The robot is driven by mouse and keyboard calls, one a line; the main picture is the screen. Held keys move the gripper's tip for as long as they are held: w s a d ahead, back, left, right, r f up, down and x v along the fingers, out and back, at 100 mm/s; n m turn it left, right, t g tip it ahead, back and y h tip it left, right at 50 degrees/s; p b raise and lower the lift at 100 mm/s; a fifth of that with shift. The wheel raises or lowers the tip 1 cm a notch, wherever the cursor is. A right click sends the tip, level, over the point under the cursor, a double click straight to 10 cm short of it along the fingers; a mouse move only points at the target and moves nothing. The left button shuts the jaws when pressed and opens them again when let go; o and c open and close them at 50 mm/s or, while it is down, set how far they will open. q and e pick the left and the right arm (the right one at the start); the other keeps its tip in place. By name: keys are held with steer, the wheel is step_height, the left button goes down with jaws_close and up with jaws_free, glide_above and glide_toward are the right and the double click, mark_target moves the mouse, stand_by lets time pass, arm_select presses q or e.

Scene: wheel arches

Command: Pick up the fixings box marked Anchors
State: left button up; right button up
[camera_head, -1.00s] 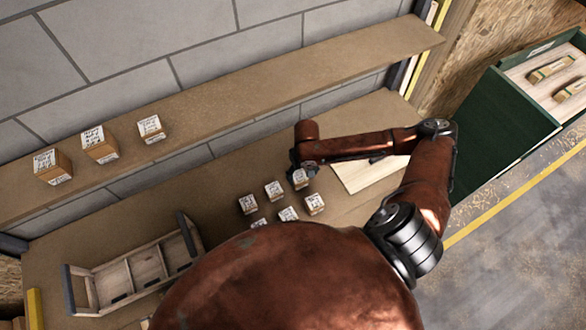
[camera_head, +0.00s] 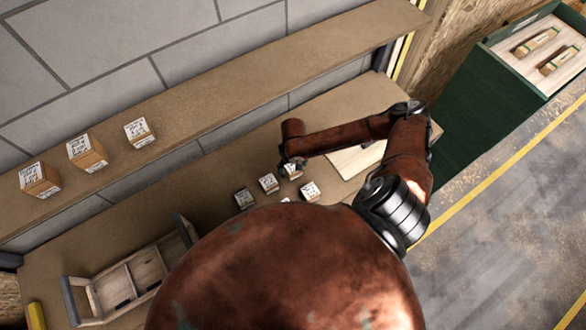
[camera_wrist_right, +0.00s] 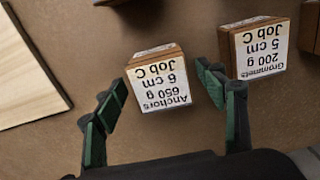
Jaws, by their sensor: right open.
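The fixings box marked Anchors (camera_wrist_right: 160,84) is a small wooden block with a white label, "650 g, 6 cm, Job C", upside down in the right wrist view. My right gripper (camera_wrist_right: 161,79) is open, with a green-padded finger on either side of this box, and a gap shows on both sides. In the head view my right gripper (camera_head: 292,163) hangs over the Anchors box (camera_head: 293,172), which it partly covers. My left gripper is not in view.
The Grommets box (camera_wrist_right: 259,47) stands close beside my right finger. More boxes (camera_head: 244,197) share the bench. A pale board (camera_wrist_right: 27,68) lies on the other side. A wooden tray (camera_head: 120,285) is at the left. Several boxes stand on the shelf (camera_head: 225,95).

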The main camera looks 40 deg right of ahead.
steer(key=shift+w, duration=0.1)
jaws_close()
stand_by(0.8)
